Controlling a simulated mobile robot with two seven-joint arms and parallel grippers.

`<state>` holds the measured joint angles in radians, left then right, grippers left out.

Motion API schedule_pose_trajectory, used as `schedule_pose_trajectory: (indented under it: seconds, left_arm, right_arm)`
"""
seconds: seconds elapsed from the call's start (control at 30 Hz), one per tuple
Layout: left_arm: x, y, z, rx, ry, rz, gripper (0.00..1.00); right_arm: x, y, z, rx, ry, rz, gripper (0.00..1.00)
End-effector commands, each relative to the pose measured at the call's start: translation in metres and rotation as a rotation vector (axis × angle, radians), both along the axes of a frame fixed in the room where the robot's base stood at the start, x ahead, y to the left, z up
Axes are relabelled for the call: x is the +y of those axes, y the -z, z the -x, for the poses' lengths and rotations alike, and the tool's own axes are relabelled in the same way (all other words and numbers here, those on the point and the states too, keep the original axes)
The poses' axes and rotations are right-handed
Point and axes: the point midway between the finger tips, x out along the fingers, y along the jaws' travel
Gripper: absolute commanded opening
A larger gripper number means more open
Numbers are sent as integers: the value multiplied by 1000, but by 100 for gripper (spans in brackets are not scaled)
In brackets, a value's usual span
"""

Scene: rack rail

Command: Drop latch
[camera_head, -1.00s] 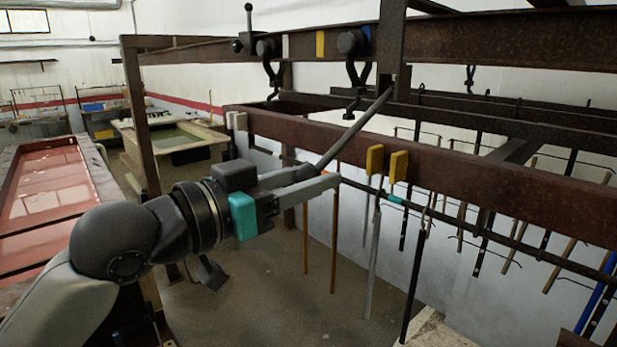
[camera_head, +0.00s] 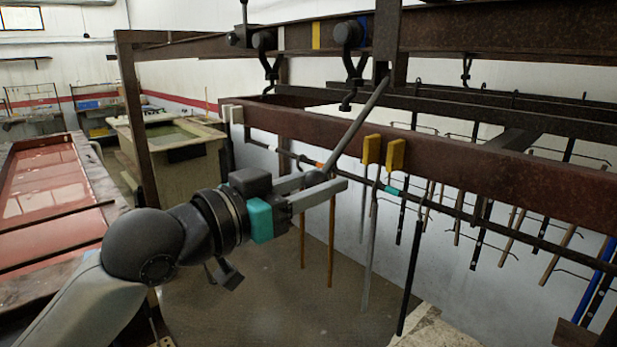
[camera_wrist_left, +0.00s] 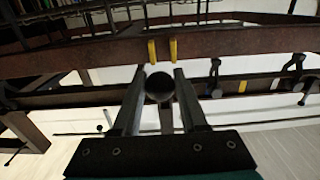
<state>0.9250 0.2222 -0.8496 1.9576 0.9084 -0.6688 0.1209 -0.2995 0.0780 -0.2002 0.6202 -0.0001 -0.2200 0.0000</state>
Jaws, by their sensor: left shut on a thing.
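The latch lever is a grey rod (camera_head: 360,126) pivoted at a dark bracket on the upright post (camera_head: 385,45). It slants down and left in front of the brown beam. My left gripper (camera_head: 328,186) is shut on the lever's lower end. In the left wrist view the lever's round dark end (camera_wrist_left: 159,87) sits between the two fingers. Two yellow tabs (camera_head: 372,149) (camera_head: 396,155) stand on the beam to the right of the gripper. My right gripper is in neither view.
The brown beam (camera_head: 480,165) runs behind the gripper. A thin dark rail (camera_head: 440,208) with a teal band lies below it, with rods hanging nearby. Dark hooks (camera_head: 352,75) hang from the upper beam. The floor below the gripper (camera_head: 260,310) is clear.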

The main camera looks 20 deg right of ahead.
Motion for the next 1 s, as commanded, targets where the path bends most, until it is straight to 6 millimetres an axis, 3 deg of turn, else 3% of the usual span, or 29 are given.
schedule_pose_trajectory:
  seconds: [0.5, 0.77, 1.0]
  left_arm:
    - [-29, 31, -10, 4, 0, -5, 11]
    - [-36, 36, -13, 4, 0, -6, 11]
    - [-55, 48, -19, 3, 1, -5, 11]
  right_arm:
    - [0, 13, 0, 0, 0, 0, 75]
    - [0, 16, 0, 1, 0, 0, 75]
    - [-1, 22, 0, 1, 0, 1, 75]
